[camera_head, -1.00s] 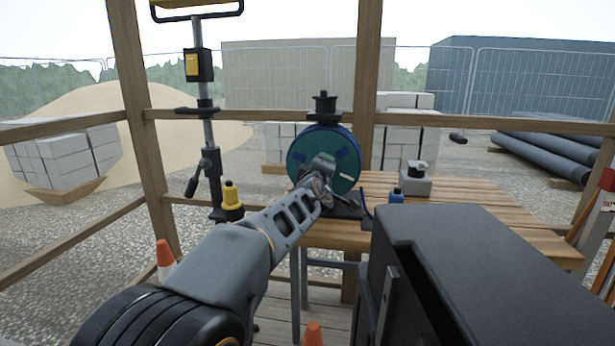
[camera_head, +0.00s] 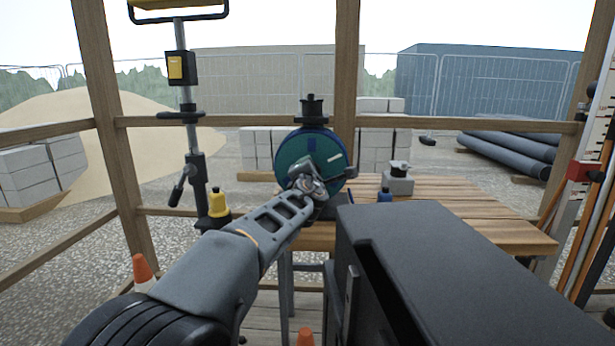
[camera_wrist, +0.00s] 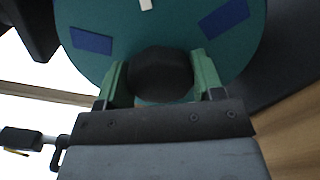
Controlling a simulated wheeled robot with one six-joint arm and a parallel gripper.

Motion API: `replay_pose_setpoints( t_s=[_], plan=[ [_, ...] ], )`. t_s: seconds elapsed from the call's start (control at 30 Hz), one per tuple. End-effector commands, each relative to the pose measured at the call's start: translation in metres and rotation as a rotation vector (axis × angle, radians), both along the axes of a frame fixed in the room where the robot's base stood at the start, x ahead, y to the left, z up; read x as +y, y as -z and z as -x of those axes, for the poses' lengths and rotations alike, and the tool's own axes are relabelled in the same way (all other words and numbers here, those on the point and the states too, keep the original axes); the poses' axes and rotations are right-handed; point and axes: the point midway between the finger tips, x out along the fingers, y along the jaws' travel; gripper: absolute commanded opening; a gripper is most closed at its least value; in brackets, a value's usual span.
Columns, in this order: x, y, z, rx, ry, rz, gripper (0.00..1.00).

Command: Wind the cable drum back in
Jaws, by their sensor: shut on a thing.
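The cable drum (camera_head: 291,153) is a teal disc with dark blue patches and a white mark, upright on a dark stand at the back left of the wooden table. In the wrist view its teal face (camera_wrist: 110,20) fills the upper middle. A dark round knob (camera_wrist: 160,74) stands out from that face. My gripper (camera_wrist: 160,85) has green fingers on either side of the knob and is shut on it. In the head view my gripper (camera_head: 308,182) is in front of the drum, and my wrist covers the knob. The cable is not clearly visible.
The wooden table (camera_head: 470,208) holds a small grey device (camera_head: 398,180) and a blue bottle (camera_head: 385,195) right of the drum. A lamp stand (camera_head: 187,110) with a yellow bottle (camera_head: 218,203) near it stands left. An orange cone (camera_head: 142,268) is at lower left.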

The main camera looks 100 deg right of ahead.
Motion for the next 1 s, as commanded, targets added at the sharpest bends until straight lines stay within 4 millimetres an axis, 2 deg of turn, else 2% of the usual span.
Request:
replay_pose_setpoints(
  t_s=[0.33, 0.87, 0.9, 1.0],
  plan=[
    [-0.0003, 0.0005, -0.0001, 0.115, -0.001, -0.021, 0.19],
    [-0.0003, 0.0003, -0.0016, 0.133, -0.004, -0.024, 0.19],
    [-0.0003, 0.0003, -0.0016, 0.133, -0.004, -0.024, 0.64],
    [-0.0003, 0.0003, -0.0016, 0.132, -0.004, -0.024, 0.74]
  ],
)
